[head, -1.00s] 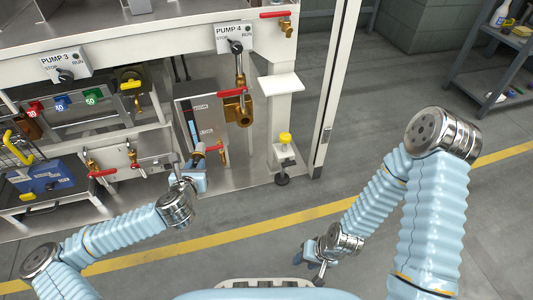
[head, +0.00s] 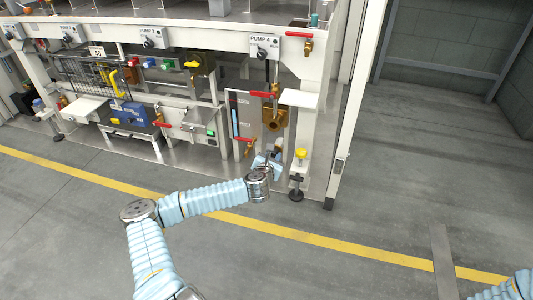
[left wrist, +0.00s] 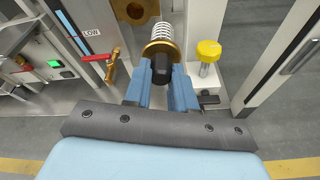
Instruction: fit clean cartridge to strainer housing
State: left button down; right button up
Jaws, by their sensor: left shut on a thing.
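The brass strainer housing (head: 275,118) is mounted on the pump 4 panel under a red-handled valve. Its round flange (left wrist: 135,10) shows at the top of the left wrist view, cut off by the edge. My left gripper (left wrist: 160,82) is shut on the black knob of the cartridge (left wrist: 162,31), which has a brass cap and a white coil-like body. The cartridge points away from the gripper, to the right of the flange and apart from it in the picture. In the head view my left gripper (head: 274,160) is just below the housing. My right gripper is out of view.
A yellow-capped post (head: 301,155) stands close to the right of my left gripper. A red-handled valve (left wrist: 103,57) is to its left in the left wrist view. A white frame post (head: 352,110) stands further right. The floor in front is clear.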

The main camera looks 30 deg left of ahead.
pick_arm(q)
jog(key=shift+y, duration=0.6)
jog(key=a, duration=0.1)
jog(key=w+a, duration=0.1)
jog(key=a, duration=0.3)
jog(key=shift+w+a+f, duration=0.25)
jog(key=shift+w+f, duration=0.05)
jog(key=shift+w, duration=0.05)
jog(key=shift+w+a+b, duration=0.15)
jog(key=shift+w+a, duration=0.05)
jog(key=shift+w, duration=0.55)
jog(key=shift+w+a+b, duration=0.15)
jog(key=shift+w, duration=0.55)
jog(key=shift+w+a+b, duration=0.15)
jog(key=shift+w+a, duration=0.05)
jog(key=shift+w, duration=0.55)
